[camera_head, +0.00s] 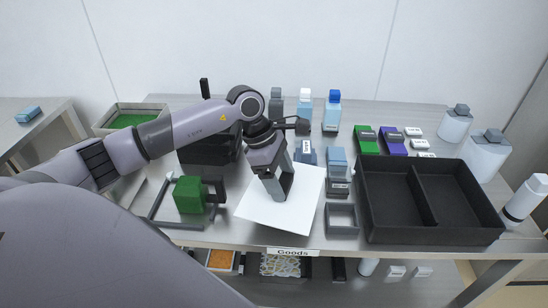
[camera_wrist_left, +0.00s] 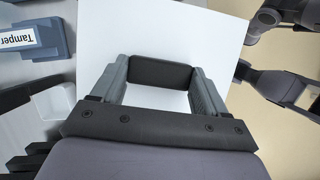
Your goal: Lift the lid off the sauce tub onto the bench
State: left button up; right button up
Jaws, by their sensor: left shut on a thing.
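My left gripper (camera_head: 280,192) is over a flat white panel (camera_head: 308,195) near the front middle of the bench (camera_head: 395,255). In the left wrist view my left gripper (camera_wrist_left: 158,92) is shut on a dark grey block-shaped piece (camera_wrist_left: 160,72), against the white panel (camera_wrist_left: 190,25). I cannot tell whether this piece is the lid, or whether it joins the panel. No tub is readable as the sauce tub. Two white tubs with grey tops (camera_head: 485,160) stand at the right. Grey arm parts, perhaps my right gripper, show at the wrist view's right edge; their jaw state is unclear.
A black two-part tray (camera_head: 432,238) and a small grey frame (camera_head: 341,218) lie right of the panel. A green block (camera_head: 188,194) is left of it. A dark machine (camera_head: 205,150) stands behind left. Several bottles (camera_head: 332,110) and labelled blocks line the back. Little bench surface is free.

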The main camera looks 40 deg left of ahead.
pick_arm(q)
jog(key=shift+w+a+r+n+t+p, duration=0.1)
jog(key=shift+a+r+n+t+p, duration=0.1)
jog(key=shift+a+n, duration=0.3)
jog(key=shift+a+r+n+t+p, duration=0.1)
jog(key=shift+a+n+t+p, duration=0.1)
jog(key=shift+a+n, duration=0.25)
jog(key=shift+w+a+f+n, duration=0.1)
jog(key=shift+a+n, duration=0.05)
jog(key=shift+n, duration=0.3)
jog(key=shift+f+b, duration=2.15)
jog(key=shift+f, duration=1)
jog(key=shift+f+b, duration=0.4)
jog(key=shift+f, duration=0.1)
jog(key=shift+f+b, duration=0.2)
jog(key=shift+b, duration=0.2)
